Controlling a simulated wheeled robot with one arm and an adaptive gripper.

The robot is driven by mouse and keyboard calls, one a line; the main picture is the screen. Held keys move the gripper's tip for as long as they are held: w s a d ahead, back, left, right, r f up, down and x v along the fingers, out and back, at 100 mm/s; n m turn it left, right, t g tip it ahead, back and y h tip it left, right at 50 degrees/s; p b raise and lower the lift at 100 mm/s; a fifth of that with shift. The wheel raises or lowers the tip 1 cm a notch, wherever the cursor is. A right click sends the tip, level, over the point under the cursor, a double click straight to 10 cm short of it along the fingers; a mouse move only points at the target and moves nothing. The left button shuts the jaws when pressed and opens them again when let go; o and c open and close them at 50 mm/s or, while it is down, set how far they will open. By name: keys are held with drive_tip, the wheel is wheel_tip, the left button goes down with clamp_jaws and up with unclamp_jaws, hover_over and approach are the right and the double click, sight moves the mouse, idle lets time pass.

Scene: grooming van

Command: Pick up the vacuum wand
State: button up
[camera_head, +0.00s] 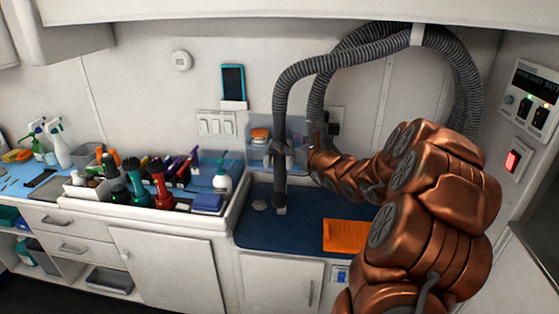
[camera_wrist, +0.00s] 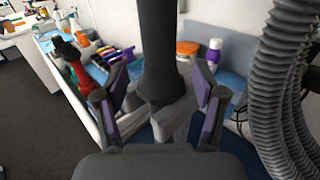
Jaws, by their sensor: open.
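The vacuum wand (camera_head: 280,192) is a dark grey tube at the end of a ribbed grey hose. It hangs nearly upright over the blue counter, its lower end close to the surface; I cannot tell if it touches. In the wrist view the wand (camera_wrist: 158,40) stands upright between my fingers. My gripper (camera_head: 281,155) is at the wand's upper part, reaching in from the right. In the wrist view my gripper (camera_wrist: 160,88) is open, with one purple-padded finger on each side of the wand and gaps visible. The wand's lower part is hidden there.
Ribbed hoses (camera_head: 345,58) loop above my arm, and more hose (camera_wrist: 282,75) hangs close at the right. A white tray (camera_head: 128,207) of brushes and bottles stands at the left. An orange cloth (camera_head: 345,236) lies on the blue counter (camera_head: 262,234). A pump bottle (camera_head: 221,178) stands near the wand.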

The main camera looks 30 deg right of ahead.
sight(283, 139)
drive_tip(key=shift+w+a+p, duration=0.15)
drive_tip(key=shift+w+p, duration=0.8)
drive_tip(key=shift+w, duration=1.25)
drive_tip(key=shift+c, duration=0.2)
clamp_jaws()
